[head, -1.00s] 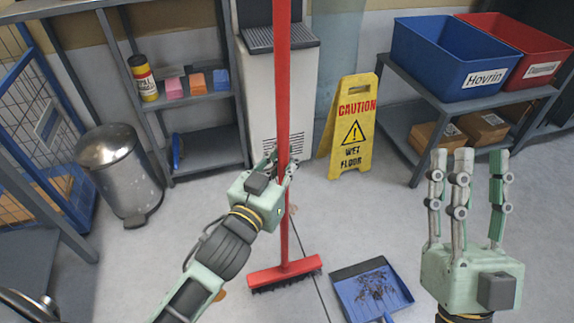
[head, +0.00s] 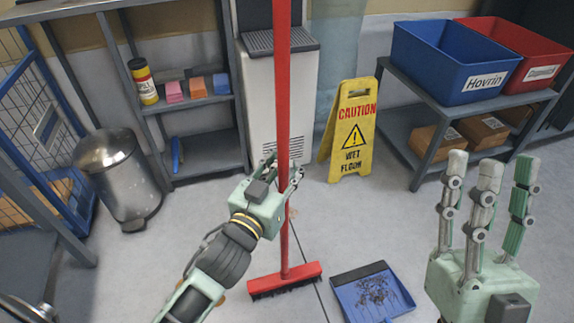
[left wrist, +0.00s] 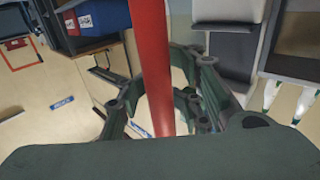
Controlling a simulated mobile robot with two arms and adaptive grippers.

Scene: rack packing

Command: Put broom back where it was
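The red broom stands upright, its handle (head: 282,90) running out of the top of the head view and its brush head (head: 284,281) on the floor. My left gripper (head: 284,172) is at the lower handle, with its fingers spread on both sides of it. In the left wrist view the handle (left wrist: 153,70) passes between the fingers (left wrist: 160,95), with gaps visible beside it. My right gripper (head: 487,200) is open and empty at the right, fingers pointing up, away from the broom.
A blue dustpan (head: 372,293) with debris lies right of the brush. A yellow wet-floor sign (head: 351,130) stands behind. A metal bin (head: 118,175) and shelf rack (head: 208,150) are at left. Blue (head: 455,62) and red (head: 530,55) crates sit on a grey rack at right.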

